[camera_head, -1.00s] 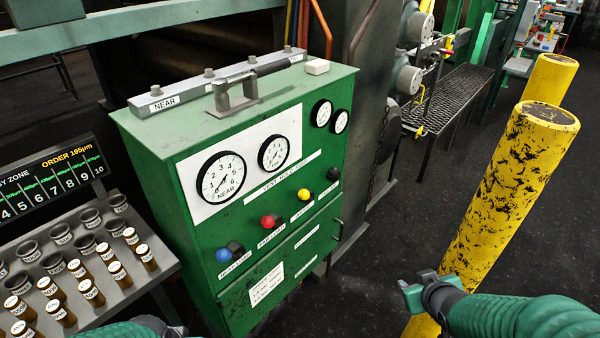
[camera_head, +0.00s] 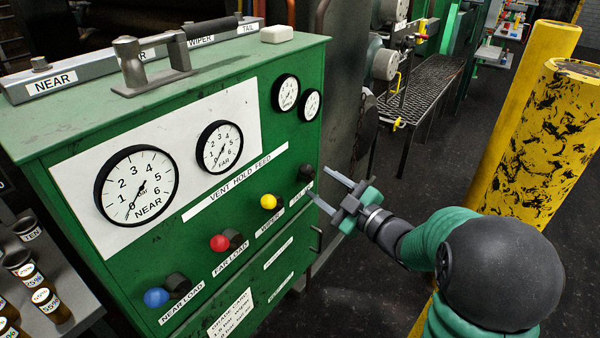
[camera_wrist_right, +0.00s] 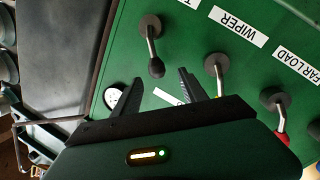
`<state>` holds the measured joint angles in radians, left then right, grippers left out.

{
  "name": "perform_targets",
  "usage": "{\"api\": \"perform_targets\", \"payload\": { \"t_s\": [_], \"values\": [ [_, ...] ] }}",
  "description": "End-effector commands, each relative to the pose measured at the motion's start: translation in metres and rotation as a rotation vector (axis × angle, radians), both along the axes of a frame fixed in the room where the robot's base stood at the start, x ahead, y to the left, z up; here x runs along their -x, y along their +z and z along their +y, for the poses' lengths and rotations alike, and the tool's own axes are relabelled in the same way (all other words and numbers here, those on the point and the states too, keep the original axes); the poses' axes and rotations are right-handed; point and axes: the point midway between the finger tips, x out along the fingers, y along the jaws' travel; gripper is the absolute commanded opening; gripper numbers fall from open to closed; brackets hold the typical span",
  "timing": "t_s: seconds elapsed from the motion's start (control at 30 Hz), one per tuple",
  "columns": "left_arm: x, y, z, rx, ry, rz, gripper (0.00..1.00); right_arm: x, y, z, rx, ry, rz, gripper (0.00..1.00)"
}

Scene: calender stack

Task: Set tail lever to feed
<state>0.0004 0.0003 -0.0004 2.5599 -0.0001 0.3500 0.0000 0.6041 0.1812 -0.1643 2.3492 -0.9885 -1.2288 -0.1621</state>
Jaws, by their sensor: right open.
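The tail lever has a black knob (camera_head: 306,173) at the right end of the lever row on the green cabinet (camera_head: 265,260), below the small gauges. In the wrist view the tail lever (camera_wrist_right: 151,36) shows its round base, metal stem and black knob. My right gripper (camera_head: 318,184) is open, its fingers pointing at the panel just by this knob. In the wrist view the gripper (camera_wrist_right: 158,88) has the knob in line with the gap between its fingers; I see no clear contact. The VENT HOLD FEED strip (camera_head: 236,182) runs above the levers. My left gripper is out of view.
The yellow-knob wiper lever (camera_head: 269,202) is close left of my right gripper, with the red (camera_head: 219,242) and blue (camera_head: 156,297) levers beyond. A yellow bollard (camera_head: 545,140) stands right of my arm. Dark open floor (camera_head: 430,165) lies between cabinet and bollard.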

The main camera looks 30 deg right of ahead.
Motion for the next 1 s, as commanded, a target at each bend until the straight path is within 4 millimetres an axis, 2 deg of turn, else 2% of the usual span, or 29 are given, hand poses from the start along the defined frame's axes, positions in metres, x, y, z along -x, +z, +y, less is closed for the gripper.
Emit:
{"api": "perform_targets", "payload": {
  "t_s": [0.1, 0.3, 0.43, 0.67, 1.0],
  "values": [
    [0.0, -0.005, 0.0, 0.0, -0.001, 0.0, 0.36, -0.03, -0.002, 0.004, -0.001, 0.002, 0.001, 0.5],
    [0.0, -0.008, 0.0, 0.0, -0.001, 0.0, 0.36, -0.067, 0.0, 0.011, 0.002, 0.0, 0.0, 0.5],
    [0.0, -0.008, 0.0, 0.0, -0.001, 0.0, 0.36, -0.076, 0.0, 0.013, 0.002, -0.001, 0.0, 0.5],
    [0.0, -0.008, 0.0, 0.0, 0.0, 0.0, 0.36, -0.076, 0.0, 0.011, 0.0, -0.002, 0.0, 0.5],
    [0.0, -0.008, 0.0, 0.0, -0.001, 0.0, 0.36, -0.076, 0.0, 0.011, 0.0, -0.003, 0.0, 0.07]
  ]
}}
